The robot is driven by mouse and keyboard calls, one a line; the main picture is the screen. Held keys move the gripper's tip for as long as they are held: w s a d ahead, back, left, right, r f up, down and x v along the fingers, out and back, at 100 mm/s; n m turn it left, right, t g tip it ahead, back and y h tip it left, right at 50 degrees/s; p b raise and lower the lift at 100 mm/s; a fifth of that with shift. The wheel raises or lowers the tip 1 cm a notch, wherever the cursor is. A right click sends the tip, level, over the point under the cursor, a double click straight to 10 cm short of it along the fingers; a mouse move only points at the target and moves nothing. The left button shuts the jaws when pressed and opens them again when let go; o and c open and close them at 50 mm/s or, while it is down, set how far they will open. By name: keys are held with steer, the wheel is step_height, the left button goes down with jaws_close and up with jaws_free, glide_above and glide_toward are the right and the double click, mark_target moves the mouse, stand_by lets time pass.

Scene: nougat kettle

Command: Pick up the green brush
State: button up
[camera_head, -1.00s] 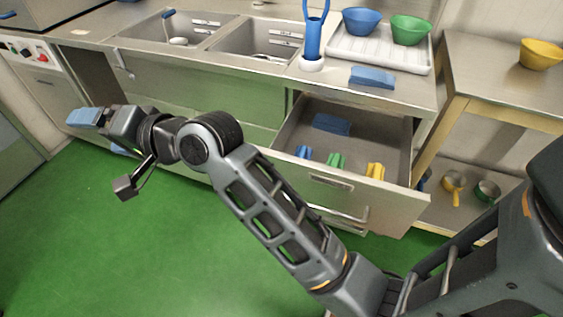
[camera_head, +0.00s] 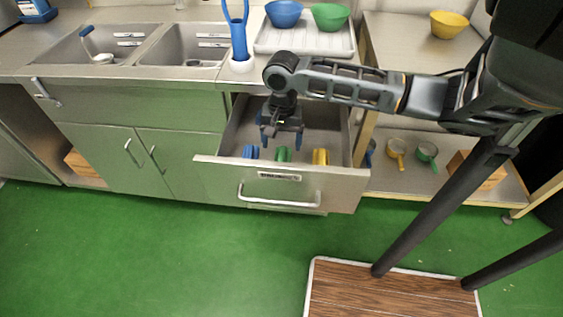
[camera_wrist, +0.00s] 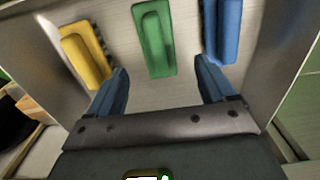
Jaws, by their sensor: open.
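The green brush (camera_head: 283,154) lies in the open drawer (camera_head: 340,180), between a blue brush (camera_head: 250,152) and a yellow brush (camera_head: 320,157). In the wrist view the green brush (camera_wrist: 155,40) lies lengthwise in the middle, with the yellow brush (camera_wrist: 86,55) at left and the blue brush (camera_wrist: 222,28) at right. My gripper (camera_head: 282,140) points down over the drawer with its blue fingers spread. In the wrist view my gripper (camera_wrist: 160,72) is open and empty, its fingers on either side of the green brush's near end. I cannot tell the remaining height.
The drawer's front panel and side walls surround the brushes closely. Pans (camera_head: 396,150) sit on the right shelf.

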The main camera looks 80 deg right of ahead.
mark_target(283, 153)
steer(key=f, duration=0.2)
steer(key=shift+s+f, duration=0.25)
steer(key=shift+f, duration=0.05)
steer(key=shift+w+f+p, duration=0.15)
steer(key=shift+f+p, duration=0.15)
steer(key=shift+f, duration=2.25)
steer(key=c, duration=1.2)
